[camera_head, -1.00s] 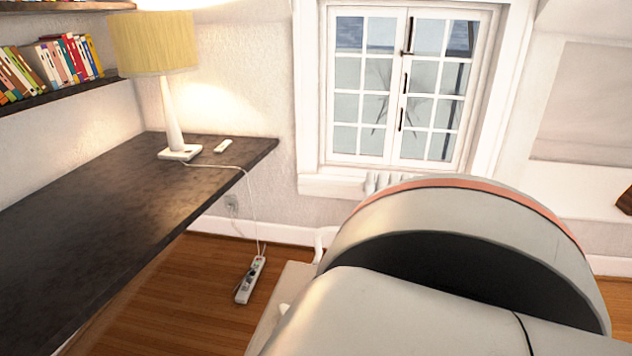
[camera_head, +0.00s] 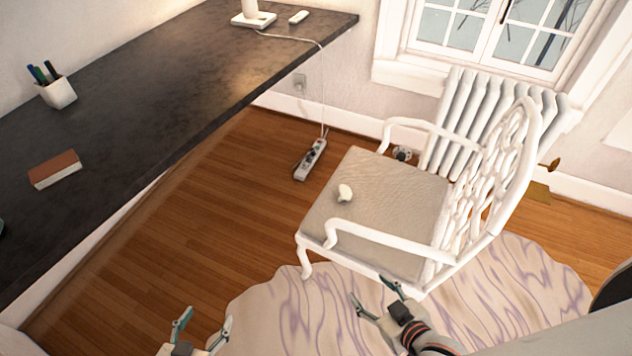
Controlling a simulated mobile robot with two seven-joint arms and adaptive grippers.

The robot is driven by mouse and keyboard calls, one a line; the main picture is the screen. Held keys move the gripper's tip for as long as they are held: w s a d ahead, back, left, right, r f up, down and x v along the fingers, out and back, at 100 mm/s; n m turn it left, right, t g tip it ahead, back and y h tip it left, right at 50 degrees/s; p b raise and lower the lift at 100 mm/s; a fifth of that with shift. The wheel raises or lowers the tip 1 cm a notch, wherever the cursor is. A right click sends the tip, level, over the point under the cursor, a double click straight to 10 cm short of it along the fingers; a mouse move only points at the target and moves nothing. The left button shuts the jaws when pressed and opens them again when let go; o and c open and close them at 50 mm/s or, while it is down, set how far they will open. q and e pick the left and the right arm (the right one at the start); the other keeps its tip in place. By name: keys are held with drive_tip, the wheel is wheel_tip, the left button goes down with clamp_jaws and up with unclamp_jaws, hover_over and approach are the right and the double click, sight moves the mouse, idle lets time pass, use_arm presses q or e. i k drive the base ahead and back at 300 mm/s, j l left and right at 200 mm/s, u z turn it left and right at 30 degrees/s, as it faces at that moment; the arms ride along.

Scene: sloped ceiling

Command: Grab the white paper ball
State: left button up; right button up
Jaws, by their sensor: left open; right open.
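A small white paper ball (camera_head: 345,193) lies on the beige seat of a white armchair (camera_head: 401,200), near the seat's front left part. My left gripper (camera_head: 204,322) is at the bottom of the view, open and empty, below and left of the chair. My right gripper (camera_head: 374,291) is open and empty, in front of the chair's near side and apart from the ball. Nothing hides the ball.
A dark desk (camera_head: 170,90) runs along the left, with a pen cup (camera_head: 56,91) and a brown-topped block (camera_head: 55,169). A power strip (camera_head: 311,159) lies on the wooden floor. A radiator (camera_head: 490,110) stands behind the chair. A patterned rug (camera_head: 300,310) lies under it. The chair's armrests (camera_head: 395,243) flank the seat.

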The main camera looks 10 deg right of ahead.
sight(345, 191)
drive_tip(key=i+j+z, duration=0.1)
drive_tip(key=z, duration=0.6)
drive_tip(key=l+z, duration=0.2)
drive_tip(key=l, duration=0.85)
drive_tip(key=i, duration=0.45)
